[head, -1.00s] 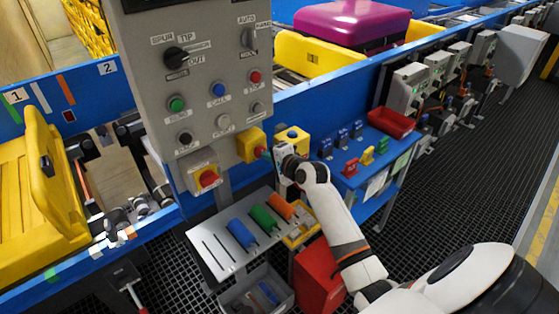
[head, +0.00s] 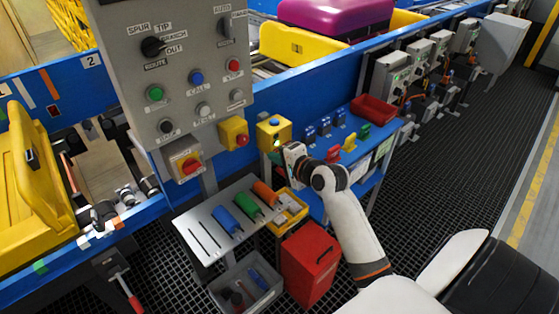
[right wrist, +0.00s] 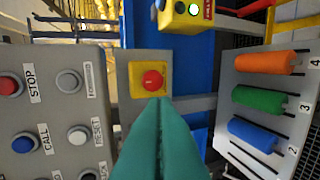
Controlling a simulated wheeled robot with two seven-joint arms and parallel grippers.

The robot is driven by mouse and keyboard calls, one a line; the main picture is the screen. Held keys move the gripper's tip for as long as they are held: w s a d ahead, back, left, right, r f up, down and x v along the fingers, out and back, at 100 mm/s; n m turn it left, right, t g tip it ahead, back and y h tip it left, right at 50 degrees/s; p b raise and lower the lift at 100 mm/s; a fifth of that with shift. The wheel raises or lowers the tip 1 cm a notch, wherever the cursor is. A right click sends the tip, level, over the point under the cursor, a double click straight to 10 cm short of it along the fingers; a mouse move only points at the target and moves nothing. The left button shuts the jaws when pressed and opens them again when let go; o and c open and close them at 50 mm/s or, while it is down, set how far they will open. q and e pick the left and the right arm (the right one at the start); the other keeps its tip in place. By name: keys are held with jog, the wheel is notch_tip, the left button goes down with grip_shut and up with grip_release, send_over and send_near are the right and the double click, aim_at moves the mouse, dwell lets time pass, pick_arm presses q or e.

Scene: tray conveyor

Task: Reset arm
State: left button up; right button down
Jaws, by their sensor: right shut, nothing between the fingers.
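My right gripper (head: 277,156) is in front of the control panel (head: 178,75), to the right of the yellow box with a red button (head: 235,134). In the right wrist view its teal fingers (right wrist: 162,102) are pressed together and empty. They point towards the red button (right wrist: 151,80), whose lower edge they come close to in the picture. In the head view there is a gap between fingers and button. My left gripper is not in view.
A yellow box with a blue button (head: 273,133) stands behind my right gripper. Below are a slotted tool plate (head: 202,248) with coloured handles, a grey bin (head: 232,297) and a red case (head: 310,262). A blue shelf (head: 372,150) stands to the right.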

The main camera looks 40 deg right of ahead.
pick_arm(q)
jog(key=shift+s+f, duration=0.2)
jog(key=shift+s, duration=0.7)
pick_arm(e)
jog(key=shift+s+r, duration=0.15)
jog(key=shift+s, duration=0.35)
jog(key=shift+s, duration=0.1)
